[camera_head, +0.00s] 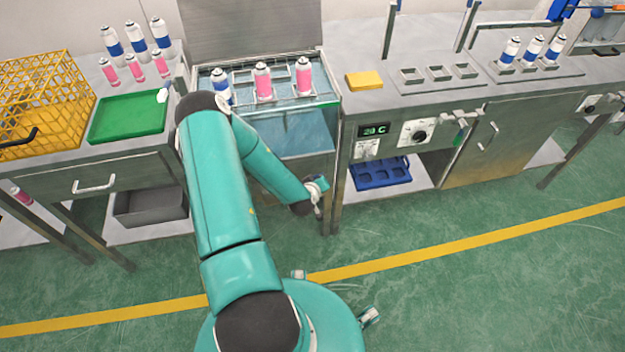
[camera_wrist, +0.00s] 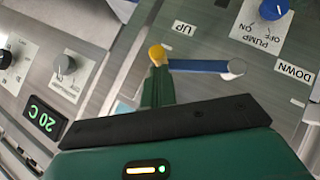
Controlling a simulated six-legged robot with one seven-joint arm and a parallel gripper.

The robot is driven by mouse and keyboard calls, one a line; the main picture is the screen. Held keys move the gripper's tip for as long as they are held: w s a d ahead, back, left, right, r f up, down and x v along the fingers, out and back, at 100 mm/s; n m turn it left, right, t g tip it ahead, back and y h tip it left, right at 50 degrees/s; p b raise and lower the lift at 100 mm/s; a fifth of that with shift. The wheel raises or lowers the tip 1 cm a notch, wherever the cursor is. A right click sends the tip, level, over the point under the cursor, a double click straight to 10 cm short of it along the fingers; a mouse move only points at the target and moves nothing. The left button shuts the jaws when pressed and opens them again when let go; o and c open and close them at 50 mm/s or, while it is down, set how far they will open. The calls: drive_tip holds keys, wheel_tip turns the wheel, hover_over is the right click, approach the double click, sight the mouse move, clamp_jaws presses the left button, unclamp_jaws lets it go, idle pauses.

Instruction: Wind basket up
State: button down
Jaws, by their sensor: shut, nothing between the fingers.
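The wire basket (camera_head: 243,77) hangs across the top of the open water bath (camera_head: 302,132), with one blue-banded can (camera_head: 221,86) and pink cans (camera_head: 263,80) upright in it. In the wrist view, a crank with a blue arm (camera_wrist: 200,66) runs from a grey hub at right to a yellow knob (camera_wrist: 156,53) at left. It lies between the UP label (camera_wrist: 184,28) and the DOWN label (camera_wrist: 294,71). My gripper (camera_wrist: 160,85) is shut and empty, with its fingertips at the yellow knob; I cannot tell whether they touch it. The crank is not clear in the head view.
A pump switch (camera_wrist: 272,10) and a 20 C display (camera_wrist: 42,119) flank the crank. A green tray (camera_head: 128,118) and yellow crate (camera_head: 40,105) stand left of the bath. A yellow sponge (camera_head: 364,80) and an empty rack (camera_head: 437,74) lie right. The floor in front is clear.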

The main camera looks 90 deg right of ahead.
drive_tip(key=shift+s+d+f+m+t+y, duration=0.15)
drive_tip(key=shift+s+f+m+t, duration=0.15)
drive_tip(key=shift+f, duration=0.25)
drive_tip(key=shift+s+f+m+t+y, duration=0.15)
drive_tip(key=shift+s+f+t, duration=0.25)
drive_tip(key=shift+f, duration=0.2)
drive_tip(key=shift+s+d+f+m+t+y, duration=0.1)
drive_tip(key=shift+s+f+m+t, duration=0.25)
drive_tip(key=shift+f, duration=0.2)
drive_tip(key=shift+a+f, duration=0.1)
